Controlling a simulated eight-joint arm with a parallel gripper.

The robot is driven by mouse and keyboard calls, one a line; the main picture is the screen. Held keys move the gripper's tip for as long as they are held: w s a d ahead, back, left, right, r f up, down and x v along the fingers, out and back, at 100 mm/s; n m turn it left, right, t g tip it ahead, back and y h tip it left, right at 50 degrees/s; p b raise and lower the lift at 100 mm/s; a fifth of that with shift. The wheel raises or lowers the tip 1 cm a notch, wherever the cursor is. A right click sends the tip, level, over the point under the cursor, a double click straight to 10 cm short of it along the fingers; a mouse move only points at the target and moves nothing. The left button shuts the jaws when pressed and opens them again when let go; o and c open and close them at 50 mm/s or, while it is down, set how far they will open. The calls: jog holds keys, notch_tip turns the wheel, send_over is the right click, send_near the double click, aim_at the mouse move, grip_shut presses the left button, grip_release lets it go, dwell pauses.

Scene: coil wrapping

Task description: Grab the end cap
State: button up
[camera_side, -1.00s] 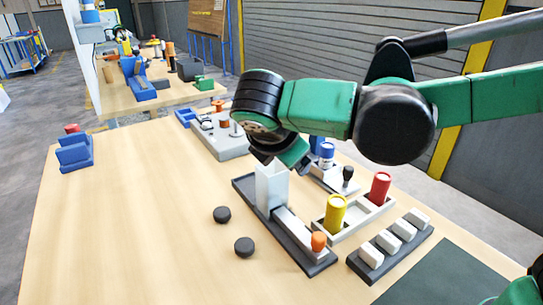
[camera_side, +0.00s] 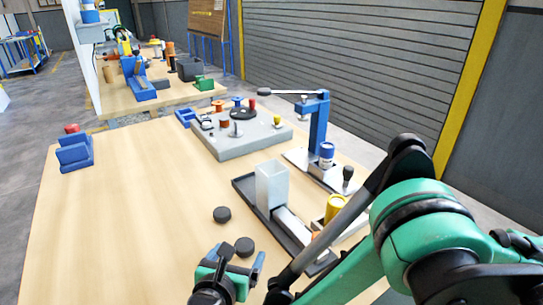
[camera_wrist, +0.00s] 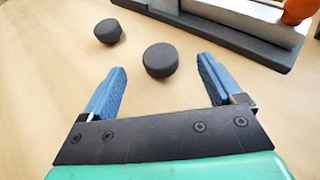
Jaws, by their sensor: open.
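Two round black end caps lie flat on the wooden table. The nearer end cap (camera_side: 244,246) also shows in the wrist view (camera_wrist: 160,60), just ahead of and roughly centred between the fingertips. The other end cap (camera_side: 221,214) lies farther off and shows at upper left in the wrist view (camera_wrist: 108,31). My gripper (camera_side: 236,257) is open, low at the table's front, its blue fingers (camera_wrist: 162,70) spread wider than the cap. Nothing is held between them. Whether the fingertips are at the cap's height is hard to tell.
A dark-based fixture with a clear upright block (camera_side: 271,184) stands right of the caps; its edge and orange knob (camera_wrist: 298,10) show in the wrist view. A yellow cylinder (camera_side: 334,208) and blue press (camera_side: 319,125) stand beyond.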

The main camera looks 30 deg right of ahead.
aim_at(243, 248)
jog(key=shift+x, duration=2.1)
grip_shut()
